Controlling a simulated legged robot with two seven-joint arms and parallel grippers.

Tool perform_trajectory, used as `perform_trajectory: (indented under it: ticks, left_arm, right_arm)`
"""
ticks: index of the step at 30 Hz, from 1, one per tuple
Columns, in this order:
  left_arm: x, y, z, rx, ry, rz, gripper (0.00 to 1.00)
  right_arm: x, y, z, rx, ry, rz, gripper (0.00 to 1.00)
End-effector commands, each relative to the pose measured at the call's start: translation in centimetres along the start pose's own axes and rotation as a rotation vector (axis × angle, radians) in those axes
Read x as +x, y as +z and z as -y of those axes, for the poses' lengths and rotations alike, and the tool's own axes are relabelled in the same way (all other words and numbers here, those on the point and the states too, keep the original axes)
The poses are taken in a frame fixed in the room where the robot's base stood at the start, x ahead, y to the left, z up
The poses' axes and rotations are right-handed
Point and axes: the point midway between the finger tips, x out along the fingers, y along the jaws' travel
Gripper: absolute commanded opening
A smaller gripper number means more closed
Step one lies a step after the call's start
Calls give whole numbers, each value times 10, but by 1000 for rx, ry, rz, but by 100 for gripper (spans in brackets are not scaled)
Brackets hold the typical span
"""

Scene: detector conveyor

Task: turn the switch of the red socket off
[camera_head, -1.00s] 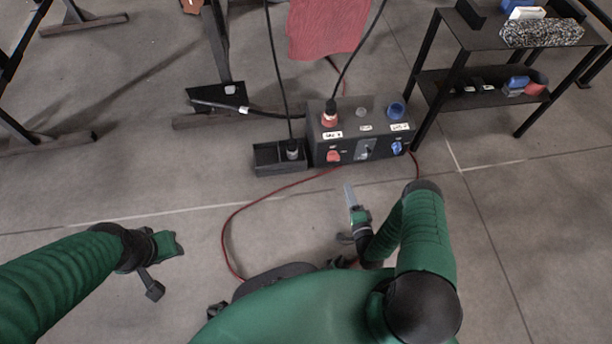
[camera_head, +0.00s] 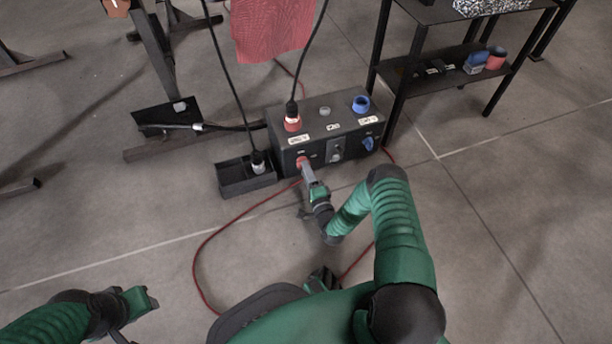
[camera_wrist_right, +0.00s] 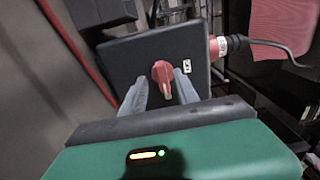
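The black socket box (camera_head: 325,108) stands on the floor ahead. The red socket (camera_head: 292,124) on its top left holds a plug with a black cable; it also shows in the wrist view (camera_wrist_right: 216,47). Its red switch (camera_head: 302,160) is on the front face; in the wrist view the red knob (camera_wrist_right: 162,74) points down and slightly right. My right gripper (camera_head: 306,173) is at this switch. In the wrist view its fingers (camera_wrist_right: 160,84) are open, one on each side of the knob; contact is unclear. My left gripper (camera_head: 145,300) is low at left, far from the box; its opening is unclear.
A blue socket (camera_head: 361,104) and blue switch (camera_head: 369,144) are at the box's right. A black tray (camera_head: 232,182) with a plug adjoins its left. A red cable (camera_head: 205,245) lies on the floor. A black shelf (camera_head: 432,82) stands at right. A red cloth (camera_head: 270,30) hangs behind.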

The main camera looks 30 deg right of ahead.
Motion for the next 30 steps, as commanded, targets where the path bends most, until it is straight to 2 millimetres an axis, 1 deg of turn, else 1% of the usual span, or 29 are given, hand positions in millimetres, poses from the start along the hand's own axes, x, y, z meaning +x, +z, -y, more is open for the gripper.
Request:
perform_trajectory:
  ticks: [1,3,9,15,17,18,30]
  left_arm:
    - [3,1,0,0,0,0,36]
    - [3,1,0,0,0,0,36]
    - [2,0,0,0,0,0,36]
    - [2,0,0,0,0,0,36]
    - [2,0,0,0,0,0,36]
    - [2,0,0,0,0,0,36]
    - [0,0,0,0,0,0,36]
  right_arm:
    - [4,0,0,0,-2,0,36]
    - [6,0,2,0,-2,0,36]
    - [6,0,2,-1,-1,0,36]
    - [6,0,2,-1,-1,0,10]
    - [5,0,2,-1,-1,0,2]
    - [5,0,2,-1,0,0,0]
    - [5,-1,1,-17,2,0,0]
